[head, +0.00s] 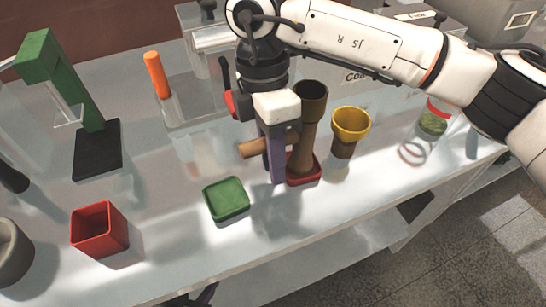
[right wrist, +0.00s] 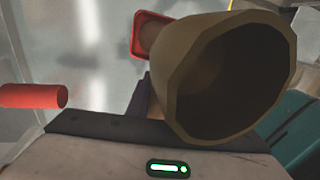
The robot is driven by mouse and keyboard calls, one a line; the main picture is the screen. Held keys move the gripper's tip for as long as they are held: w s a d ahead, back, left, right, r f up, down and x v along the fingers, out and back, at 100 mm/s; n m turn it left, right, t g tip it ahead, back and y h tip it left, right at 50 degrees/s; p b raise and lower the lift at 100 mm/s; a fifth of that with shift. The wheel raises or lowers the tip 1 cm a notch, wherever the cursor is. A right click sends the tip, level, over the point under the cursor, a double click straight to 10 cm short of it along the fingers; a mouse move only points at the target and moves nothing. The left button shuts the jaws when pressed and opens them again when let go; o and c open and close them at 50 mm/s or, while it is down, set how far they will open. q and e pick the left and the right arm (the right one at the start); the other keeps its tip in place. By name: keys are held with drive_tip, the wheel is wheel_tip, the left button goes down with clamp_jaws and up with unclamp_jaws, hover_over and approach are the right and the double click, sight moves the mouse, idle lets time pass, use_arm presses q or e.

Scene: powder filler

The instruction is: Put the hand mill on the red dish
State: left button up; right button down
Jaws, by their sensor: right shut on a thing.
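The hand mill (head: 311,98) is a tall brown body with a flared open top. It stands roughly upright, and its foot shows inside the outline of the red dish (head: 318,175). I cannot tell if it touches the dish. My right gripper (head: 280,158) is shut on the mill's middle from the left side. A short tan cylinder (head: 252,148) sticks out left of the fingers; how it joins is hidden. In the right wrist view the mill's wide mouth (right wrist: 232,75) fills the middle, with a corner of the red dish (right wrist: 138,37) beyond. My left gripper is out of view.
A green dish (head: 227,200) lies left of the red one. A yellow-rimmed brown cup (head: 350,130) stands close on the right. A red open box (head: 99,230) and a green stand (head: 75,85) are at left. The table's front edge (head: 300,242) is near.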

drive_tip(key=shift+f, duration=0.2)
drive_tip(key=c, duration=1.6)
unclamp_jaws()
drive_tip(key=shift+r, duration=0.1)
drive_tip(key=r, duration=0.4)
drive_tip(key=w+r, duration=0.1)
drive_tip(key=r, duration=0.3)
drive_tip(key=w+a+r, duration=0.1)
drive_tip(key=r, duration=0.3)
drive_tip(key=shift+w, duration=0.1)
